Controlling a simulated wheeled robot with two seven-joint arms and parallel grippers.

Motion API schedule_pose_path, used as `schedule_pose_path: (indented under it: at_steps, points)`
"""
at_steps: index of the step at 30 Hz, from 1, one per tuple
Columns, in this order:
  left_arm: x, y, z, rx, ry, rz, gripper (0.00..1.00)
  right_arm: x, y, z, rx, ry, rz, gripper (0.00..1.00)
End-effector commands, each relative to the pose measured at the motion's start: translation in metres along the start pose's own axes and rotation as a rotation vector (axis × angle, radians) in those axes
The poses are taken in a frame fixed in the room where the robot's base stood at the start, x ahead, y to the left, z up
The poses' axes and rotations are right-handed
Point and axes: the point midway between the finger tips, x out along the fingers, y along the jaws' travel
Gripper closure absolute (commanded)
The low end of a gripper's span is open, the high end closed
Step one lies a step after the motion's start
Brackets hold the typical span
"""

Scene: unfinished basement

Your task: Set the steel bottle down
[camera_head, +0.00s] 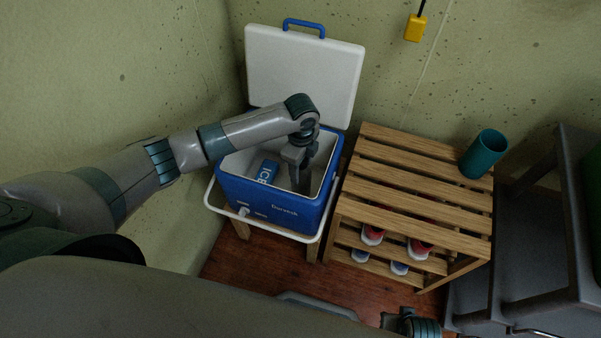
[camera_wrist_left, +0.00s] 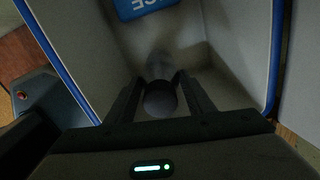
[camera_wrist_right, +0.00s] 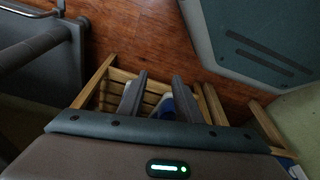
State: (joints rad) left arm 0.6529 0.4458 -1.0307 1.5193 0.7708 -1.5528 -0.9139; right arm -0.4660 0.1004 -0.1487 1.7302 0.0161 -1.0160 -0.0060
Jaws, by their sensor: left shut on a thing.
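The steel bottle (camera_wrist_left: 159,70) is a grey cylinder between the fingers of my left gripper (camera_wrist_left: 160,95) in the left wrist view. My left gripper (camera_head: 300,178) is shut on it and points down inside the open blue cooler (camera_head: 268,207). In the head view the gripper mostly hides the bottle. I cannot tell whether its base touches the cooler floor. A blue ice pack (camera_head: 267,172) lies in the cooler, left of the gripper. My right gripper (camera_wrist_right: 157,92) is open and empty, low over the floor near the slatted rack.
The cooler's white lid (camera_head: 304,75) stands open behind it. A slatted wooden rack (camera_head: 405,190) stands to the right, with a teal cup (camera_head: 484,155) on top and shoes (camera_head: 372,234) below. Dark grey furniture (camera_head: 530,265) is at the far right.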

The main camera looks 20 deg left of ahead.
Motion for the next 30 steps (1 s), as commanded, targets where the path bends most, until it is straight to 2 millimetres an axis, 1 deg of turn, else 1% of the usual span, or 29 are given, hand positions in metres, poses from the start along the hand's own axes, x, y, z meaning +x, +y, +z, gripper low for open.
schedule_pose_path:
  at_steps: [2, 5, 9, 12, 15, 24, 29, 30]
  points:
    - [-0.001, -0.001, 0.000, 0.000, 0.001, -0.002, 1.00, 0.000, 0.000, 0.001, 0.000, -0.001, 0.000, 0.69]
    - [0.004, 0.000, 0.000, 0.000, 0.000, -0.001, 1.00, 0.001, 0.000, 0.002, 0.000, -0.003, 0.000, 0.69]
    - [0.019, -0.001, 0.000, -0.001, 0.000, -0.001, 1.00, 0.000, 0.000, 0.004, 0.000, -0.007, 0.000, 0.69]
    - [0.030, -0.001, -0.001, -0.001, 0.000, -0.001, 1.00, -0.004, -0.001, 0.002, 0.001, -0.003, 0.000, 0.69]
    - [0.035, -0.001, -0.001, 0.000, 0.000, -0.001, 1.00, -0.008, -0.001, 0.001, 0.001, -0.004, 0.000, 0.69]
    - [0.036, -0.001, 0.000, 0.000, 0.000, -0.002, 1.00, -0.009, -0.001, 0.002, 0.001, -0.004, -0.001, 0.69]
    - [0.040, -0.001, 0.000, 0.000, 0.000, -0.001, 1.00, -0.007, -0.001, 0.002, 0.001, -0.006, 0.000, 0.69]
    - [0.041, 0.000, 0.000, 0.000, -0.001, 0.000, 0.47, -0.008, 0.000, 0.001, 0.001, -0.006, 0.000, 0.69]
